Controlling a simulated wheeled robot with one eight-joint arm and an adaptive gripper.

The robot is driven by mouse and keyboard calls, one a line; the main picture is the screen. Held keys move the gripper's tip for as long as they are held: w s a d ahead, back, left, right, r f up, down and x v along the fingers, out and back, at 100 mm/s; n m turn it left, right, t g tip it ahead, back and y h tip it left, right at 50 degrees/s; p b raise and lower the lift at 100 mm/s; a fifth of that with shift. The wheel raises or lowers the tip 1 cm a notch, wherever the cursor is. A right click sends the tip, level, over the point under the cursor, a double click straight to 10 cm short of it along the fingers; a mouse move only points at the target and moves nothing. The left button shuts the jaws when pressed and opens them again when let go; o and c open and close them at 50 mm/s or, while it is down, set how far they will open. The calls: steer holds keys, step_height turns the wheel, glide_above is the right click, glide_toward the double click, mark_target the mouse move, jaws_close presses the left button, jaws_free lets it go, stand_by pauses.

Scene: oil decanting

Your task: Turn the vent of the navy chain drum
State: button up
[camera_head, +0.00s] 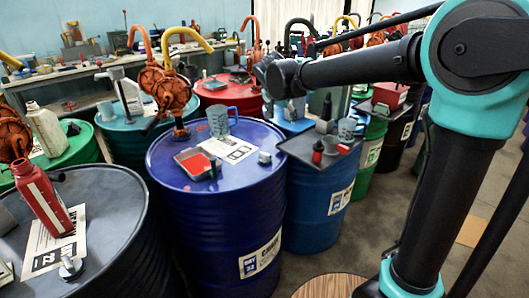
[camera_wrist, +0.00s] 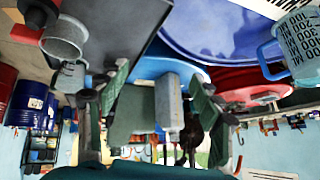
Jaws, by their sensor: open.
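The navy drum (camera_head: 220,235) stands upright in the middle of the head view with a white label on its side. On its lid, near the right edge, is a small grey metal fitting (camera_head: 264,157) that looks like the vent. The drum's blue lid also shows at the top of the wrist view (camera_wrist: 215,30); I cannot make out the vent there. My gripper (camera_wrist: 158,75) is open and empty, with its fingers apart and a grey container (camera_wrist: 169,105) seen beyond them. In the head view my gripper is small and dark, behind and right of the drum, its fingers unclear.
The navy lid carries an orange pump (camera_head: 172,90) with a yellow spout, a blue measuring jug (camera_head: 219,121), a grey-red tray (camera_head: 197,163) and a paper sheet. A blue drum (camera_head: 312,195) at right holds a dark tray (camera_head: 300,148) with cups. Other drums crowd around.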

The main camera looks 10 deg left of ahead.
mark_target(265, 153)
steer(key=s+a+r+n+g, duration=0.1)
steer(key=s+a+r+g, duration=0.15)
steer(key=s, duration=0.35)
steer(key=s+a+r+g, duration=0.1)
steer(key=s+a, duration=0.3)
steer(key=s, duration=0.3)
steer(key=x, duration=1.7)
steer(key=shift+w, duration=0.3)
steer(key=c, duration=1.2)
